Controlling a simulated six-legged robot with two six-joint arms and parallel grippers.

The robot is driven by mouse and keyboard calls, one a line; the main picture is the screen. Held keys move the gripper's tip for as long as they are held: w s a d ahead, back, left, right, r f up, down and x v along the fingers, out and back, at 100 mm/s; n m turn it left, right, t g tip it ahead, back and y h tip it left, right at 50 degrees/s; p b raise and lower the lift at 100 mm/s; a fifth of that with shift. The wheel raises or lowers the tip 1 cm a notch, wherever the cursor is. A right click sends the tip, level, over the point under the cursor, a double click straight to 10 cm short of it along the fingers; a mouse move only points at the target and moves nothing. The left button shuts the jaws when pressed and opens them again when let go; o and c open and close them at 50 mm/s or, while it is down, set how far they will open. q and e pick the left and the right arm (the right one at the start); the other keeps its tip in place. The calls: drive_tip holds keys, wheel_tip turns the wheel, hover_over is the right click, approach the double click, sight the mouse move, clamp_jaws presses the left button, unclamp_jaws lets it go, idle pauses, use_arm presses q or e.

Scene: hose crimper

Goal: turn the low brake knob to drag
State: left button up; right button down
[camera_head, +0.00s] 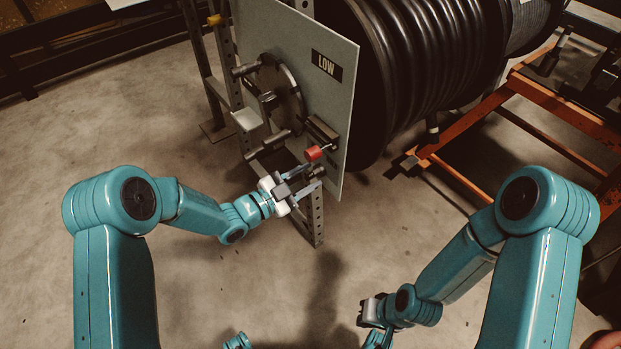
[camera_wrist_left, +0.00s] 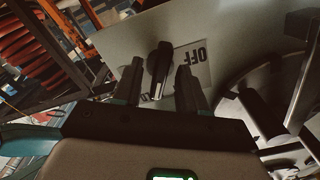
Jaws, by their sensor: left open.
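The low brake knob (camera_wrist_left: 161,66) is a dark, narrow knob on the grey panel (camera_wrist_left: 120,38). A white label reading OFF (camera_wrist_left: 195,62) is beside it, partly hidden by a finger. My left gripper (camera_head: 308,187) is open at the lower edge of the panel in the head view. In the left wrist view its fingers (camera_wrist_left: 158,78) stand on either side of the knob; I cannot tell whether they touch it. In the head view the knob is hard to make out near the fingers. My right gripper (camera_head: 371,312) is low at the right, away from the panel; its jaws are unclear.
A LOW sign (camera_head: 326,66) marks the panel. Black hose reels (camera_head: 420,60) stand behind, with an orange frame (camera_head: 560,110) at right. The floor in front is clear.

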use_arm(q)
drive_tip(key=shift+w+d, duration=0.45)
drive_tip(key=shift+d, duration=0.15)
drive_tip(key=c, duration=0.7)
drive_tip(key=n, duration=0.5)
drive_tip(key=shift+n, duration=0.4)
drive_tip(key=n+p, duration=0.1)
drive_tip(key=n, duration=0.4)
drive_tip(key=shift+n, duration=0.4)
drive_tip(key=shift+f, duration=0.1)
